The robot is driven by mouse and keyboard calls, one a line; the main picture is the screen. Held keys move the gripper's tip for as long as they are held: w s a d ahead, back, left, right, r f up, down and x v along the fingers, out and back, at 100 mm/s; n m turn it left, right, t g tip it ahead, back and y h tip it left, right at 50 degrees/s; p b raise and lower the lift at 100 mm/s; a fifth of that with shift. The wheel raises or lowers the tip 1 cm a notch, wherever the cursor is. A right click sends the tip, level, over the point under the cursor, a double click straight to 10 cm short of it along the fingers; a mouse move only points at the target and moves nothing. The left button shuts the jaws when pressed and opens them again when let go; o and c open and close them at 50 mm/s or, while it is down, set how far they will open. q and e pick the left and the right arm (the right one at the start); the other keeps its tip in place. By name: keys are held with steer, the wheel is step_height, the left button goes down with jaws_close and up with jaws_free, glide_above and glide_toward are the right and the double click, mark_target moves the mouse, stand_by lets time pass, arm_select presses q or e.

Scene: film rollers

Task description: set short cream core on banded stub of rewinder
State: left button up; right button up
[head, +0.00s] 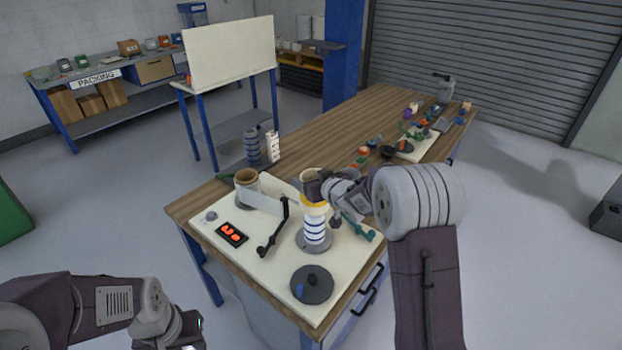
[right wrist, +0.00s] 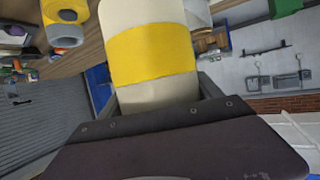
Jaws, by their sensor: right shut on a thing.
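The short cream core with a yellow band (head: 315,207) is in my right gripper (head: 318,186), which is shut on it. In the right wrist view the core (right wrist: 152,55) fills the space between the fingers. In the head view it is upright, directly above the blue-and-white banded stub (head: 315,233) of the rewinder (head: 345,262). The core hides the stub's top, so I cannot tell whether they touch. My left gripper (head: 195,340) is at the bottom left, cut by the frame edge, away from the rewinder.
A brown-cored roll (head: 247,184), a dark lever (head: 272,232), a red display (head: 231,234) and a black disc (head: 312,285) are on the rewinder's panel. A grey banded roll (head: 253,147) stands behind. Several small items clutter the bench's far end.

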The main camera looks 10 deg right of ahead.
mark_target(318, 219)
step_height(318, 219, down, 3)
steer(key=shift+a+r+b, duration=0.1)
steer(key=shift+r+b, duration=0.1)
steer(key=shift+b, duration=0.75)
step_height(318, 219, down, 12)
steer(key=b, duration=0.9)
steer(key=shift+r+b, duration=0.15)
steer(key=shift+b, duration=0.15)
steer(key=o, duration=1.6)
steer(key=v, duration=0.9)
steer(key=shift+p, duration=0.3)
